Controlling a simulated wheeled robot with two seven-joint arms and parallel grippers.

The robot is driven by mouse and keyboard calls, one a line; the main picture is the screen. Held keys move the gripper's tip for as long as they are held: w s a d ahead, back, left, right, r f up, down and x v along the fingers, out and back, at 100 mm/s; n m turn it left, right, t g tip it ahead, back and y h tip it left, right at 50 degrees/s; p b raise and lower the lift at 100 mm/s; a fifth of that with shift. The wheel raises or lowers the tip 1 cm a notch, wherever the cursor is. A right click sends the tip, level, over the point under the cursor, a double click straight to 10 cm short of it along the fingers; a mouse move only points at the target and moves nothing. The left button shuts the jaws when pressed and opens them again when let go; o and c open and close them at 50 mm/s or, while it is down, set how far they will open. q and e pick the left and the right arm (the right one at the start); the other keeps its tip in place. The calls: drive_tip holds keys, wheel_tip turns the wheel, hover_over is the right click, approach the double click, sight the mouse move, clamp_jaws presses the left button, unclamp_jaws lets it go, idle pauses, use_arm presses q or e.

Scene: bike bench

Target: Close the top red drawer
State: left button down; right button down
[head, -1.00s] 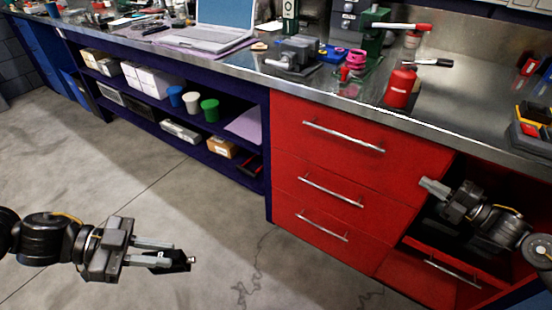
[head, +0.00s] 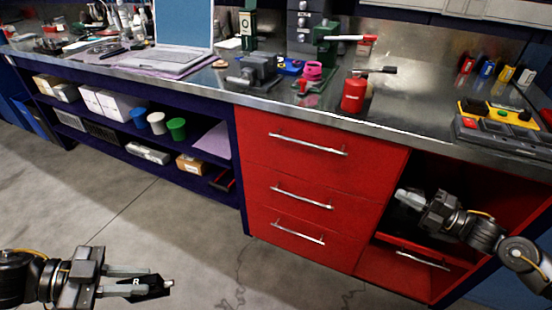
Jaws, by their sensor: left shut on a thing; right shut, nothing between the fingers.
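The top red drawer (head: 290,155) is the highest of three in the red cabinet, with a long silver handle (head: 308,144). Its front looks flush with the drawers below. My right gripper (head: 402,197) is shut and empty, at the dark opening right of this drawer stack, apart from the top drawer's handle. My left gripper (head: 140,281) is low at the left, over the floor and far from the drawers. It is shut on a small black object (head: 152,287) with a white letter mark.
Below the opening is another red front with a handle (head: 423,260); a red edge above it may be a drawer rim. The metal worktop (head: 420,120) above carries a red bottle (head: 353,95), a vise (head: 252,72) and a laptop (head: 183,35). The floor (head: 190,215) in front is clear.

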use_arm(q)
drive_tip(key=shift+w+f, duration=0.1)
drive_tip(key=shift+f, duration=0.1)
drive_tip(key=shift+a, duration=0.1)
use_arm(e)
drive_tip(key=v, duration=0.5)
drive_tip(key=shift+s+d+f, duration=0.2)
drive_tip(key=shift+d, duration=0.15)
